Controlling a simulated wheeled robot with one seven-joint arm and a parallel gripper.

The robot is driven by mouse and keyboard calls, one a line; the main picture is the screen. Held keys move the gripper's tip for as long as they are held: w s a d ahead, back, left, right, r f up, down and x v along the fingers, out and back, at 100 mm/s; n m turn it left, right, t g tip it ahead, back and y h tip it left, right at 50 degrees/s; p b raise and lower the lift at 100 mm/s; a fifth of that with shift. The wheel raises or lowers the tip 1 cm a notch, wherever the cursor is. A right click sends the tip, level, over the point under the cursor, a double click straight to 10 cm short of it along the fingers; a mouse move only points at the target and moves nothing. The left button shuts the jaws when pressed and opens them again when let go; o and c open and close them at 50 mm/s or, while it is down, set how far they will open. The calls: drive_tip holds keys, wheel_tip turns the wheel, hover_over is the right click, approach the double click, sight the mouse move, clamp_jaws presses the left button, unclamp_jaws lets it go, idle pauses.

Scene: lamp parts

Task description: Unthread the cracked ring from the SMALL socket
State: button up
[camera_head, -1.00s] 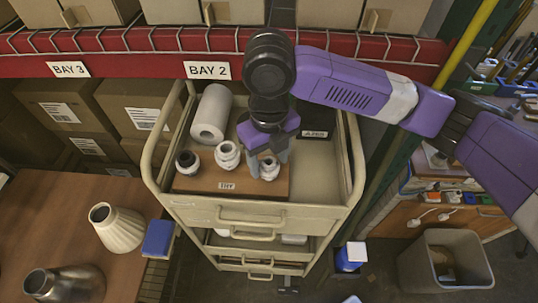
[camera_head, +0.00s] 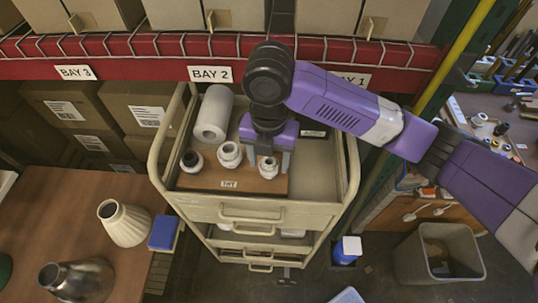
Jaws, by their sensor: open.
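Three lamp sockets stand on a brown board (camera_head: 215,183) on the cart top. The left one (camera_head: 191,162) has a dark opening, the middle one (camera_head: 229,155) is white and looks largest, and the right one (camera_head: 268,169) is white and looks smallest. My gripper (camera_head: 268,160) is open, pointing down, with one finger to either side of the right socket's top. I cannot tell whether the fingers touch it. A crack in any ring is too small to make out.
The beige cart (camera_head: 250,212) has raised side rails. A white paper roll (camera_head: 215,112) lies behind the sockets.

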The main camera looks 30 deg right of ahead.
drive_tip(key=m+p, duration=0.1)
drive_tip(key=m, duration=0.1)
drive_tip(key=shift+m, duration=0.4)
drive_tip(key=m, duration=0.4)
drive_tip(key=shift+m, duration=0.4)
clamp_jaws()
drive_tip(key=shift+n+b, duration=1.25)
drive_tip(key=shift+n, duration=0.65)
drive_tip(key=shift+n+b, duration=0.75)
drive_tip(key=shift+n, duration=0.75)
